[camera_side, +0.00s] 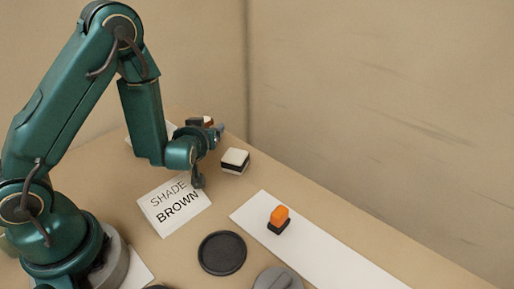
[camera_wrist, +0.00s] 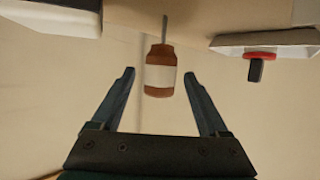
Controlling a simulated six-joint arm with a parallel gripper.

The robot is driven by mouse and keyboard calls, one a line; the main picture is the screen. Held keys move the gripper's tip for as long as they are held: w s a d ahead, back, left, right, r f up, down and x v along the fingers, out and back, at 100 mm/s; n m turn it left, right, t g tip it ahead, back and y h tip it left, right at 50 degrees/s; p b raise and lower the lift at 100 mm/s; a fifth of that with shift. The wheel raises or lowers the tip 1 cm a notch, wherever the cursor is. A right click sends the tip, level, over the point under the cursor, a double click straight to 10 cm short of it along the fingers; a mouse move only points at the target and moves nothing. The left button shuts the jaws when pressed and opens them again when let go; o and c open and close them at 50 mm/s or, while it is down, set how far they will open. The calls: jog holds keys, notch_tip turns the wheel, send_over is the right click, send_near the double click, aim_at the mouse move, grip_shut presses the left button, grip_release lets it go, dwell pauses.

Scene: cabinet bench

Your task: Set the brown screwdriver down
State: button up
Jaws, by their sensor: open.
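The brown screwdriver (camera_wrist: 160,78) shows in the wrist view as a brown handle with a pale band and a thin grey shaft pointing up the picture. My gripper (camera_wrist: 159,72) is open, with one finger to each side of the handle in that view and a gap on both sides. I cannot tell how far the handle is from the fingertips in depth.
A white-topped dark block (camera_side: 235,160) stands right of my gripper. An orange and black object (camera_side: 279,219) sits on a long white strip (camera_side: 335,261). A round black dish (camera_side: 222,253) and a grey round piece (camera_side: 277,280) are in front.

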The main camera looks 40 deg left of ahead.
jog(key=shift+x, duration=2.55)
grip_shut()
